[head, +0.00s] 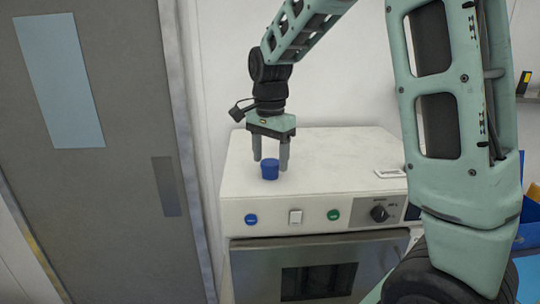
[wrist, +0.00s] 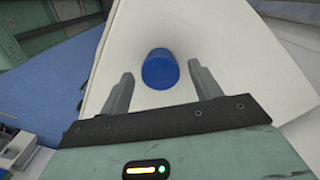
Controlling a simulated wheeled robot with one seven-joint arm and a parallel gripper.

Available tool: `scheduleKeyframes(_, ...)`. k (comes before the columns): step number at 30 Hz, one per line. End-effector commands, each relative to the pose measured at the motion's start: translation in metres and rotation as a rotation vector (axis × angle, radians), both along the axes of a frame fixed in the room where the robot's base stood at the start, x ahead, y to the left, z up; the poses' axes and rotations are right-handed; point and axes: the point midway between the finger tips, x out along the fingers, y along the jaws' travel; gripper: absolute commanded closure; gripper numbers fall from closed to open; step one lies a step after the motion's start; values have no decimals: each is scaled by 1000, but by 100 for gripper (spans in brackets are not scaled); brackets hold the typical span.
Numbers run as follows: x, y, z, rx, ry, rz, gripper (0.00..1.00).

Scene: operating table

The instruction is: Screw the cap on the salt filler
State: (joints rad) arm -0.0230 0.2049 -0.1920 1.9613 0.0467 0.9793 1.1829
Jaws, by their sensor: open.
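A blue round cap (head: 270,169) is on the white top of the machine (head: 340,150), near its front left part. My gripper (head: 271,164) points down over it, with one finger on either side of the cap in the head view. In the wrist view the blue cap (wrist: 160,69) lies just beyond and between the two fingertips of my gripper (wrist: 160,80). The fingers are spread, with a visible gap to the cap on both sides. Whether the cap sits on an opening cannot be told; what is under it is hidden.
The machine's front has a blue button (head: 251,219), a white switch (head: 295,217), a green button (head: 333,215) and a black knob (head: 379,213). A grey door (head: 110,200) stands at the left. A small white label (head: 390,173) lies on the top at right. The rest of the top is clear.

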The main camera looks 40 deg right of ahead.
Motion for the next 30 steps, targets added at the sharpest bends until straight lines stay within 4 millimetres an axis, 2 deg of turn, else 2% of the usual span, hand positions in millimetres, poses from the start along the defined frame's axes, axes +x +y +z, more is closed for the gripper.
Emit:
scheduleKeyframes(4,0,0,0,0,0,-1,37)
scheduleKeyframes(5,0,0,0,0,0,-1,42)
scheduleKeyframes(9,0,0,0,0,0,-3,81)
scheduleKeyframes(15,0,0,0,0,0,-12,82)
scheduleKeyframes(24,0,0,0,-1,1,-283,82)
scheduleKeyframes(30,0,0,0,-1,1,-308,82)
